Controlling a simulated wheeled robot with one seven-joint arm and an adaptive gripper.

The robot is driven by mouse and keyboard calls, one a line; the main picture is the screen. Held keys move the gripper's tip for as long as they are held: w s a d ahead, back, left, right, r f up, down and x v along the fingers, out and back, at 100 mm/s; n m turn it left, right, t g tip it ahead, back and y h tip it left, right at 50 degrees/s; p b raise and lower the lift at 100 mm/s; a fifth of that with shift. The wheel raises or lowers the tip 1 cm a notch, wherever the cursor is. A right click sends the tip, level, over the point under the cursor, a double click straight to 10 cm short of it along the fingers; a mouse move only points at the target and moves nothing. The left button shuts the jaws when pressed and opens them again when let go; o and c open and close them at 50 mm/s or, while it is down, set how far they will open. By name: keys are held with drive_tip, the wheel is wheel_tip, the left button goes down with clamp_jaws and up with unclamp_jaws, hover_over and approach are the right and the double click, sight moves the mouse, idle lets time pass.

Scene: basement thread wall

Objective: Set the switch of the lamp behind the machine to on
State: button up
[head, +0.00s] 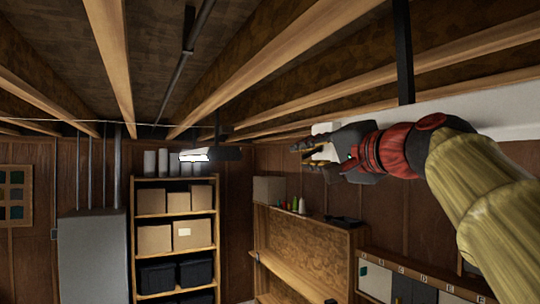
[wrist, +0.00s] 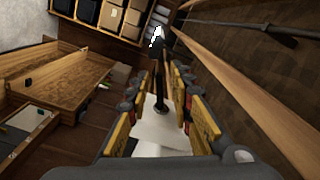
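A long white hanging fixture (head: 490,112), which looks like a lamp body, hangs from a black post (head: 403,55) at the right of the head view. Its near part shows between my fingers in the wrist view (wrist: 160,138), with a black post rising from it. My gripper (head: 309,156) is in front of the fixture's left end in the head view. It is open, with its fingers apart and nothing held, as the wrist view (wrist: 160,85) shows. I cannot make out a switch. A second hanging lamp (head: 225,153) has a bright end, farther back. I cannot tell which lamp is meant; no machine is clear.
Wooden ceiling beams (head: 265,70) run close above the arm. A shelf (head: 175,216) with boxes and black bins stands at the back, beside a grey cabinet (head: 92,255). A wooden wall unit (head: 305,245) with thread spools (head: 295,204) stands below my gripper.

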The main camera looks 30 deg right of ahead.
drive_tip(key=shift+w+f, duration=0.1)
drive_tip(key=shift+w, duration=0.1)
drive_tip(key=shift+c, duration=1.2)
drive_tip(key=shift+s, duration=0.1)
clamp_jaws()
drive_tip(key=m, duration=0.1)
drive_tip(key=r+m+p, duration=0.1)
drive_tip(key=m, duration=0.1)
drive_tip(key=m+p, duration=0.1)
drive_tip(key=shift+a+r+m, duration=0.15)
drive_tip(key=shift+r+m, duration=0.25)
drive_tip(key=m, duration=0.1)
drive_tip(key=r+m+p, duration=0.1)
drive_tip(key=m, duration=0.1)
drive_tip(key=shift+r+m+p, duration=0.15)
drive_tip(key=shift+m+p, duration=0.55)
drive_tip(key=shift+m, duration=0.4)
drive_tip(key=shift+d, duration=0.2)
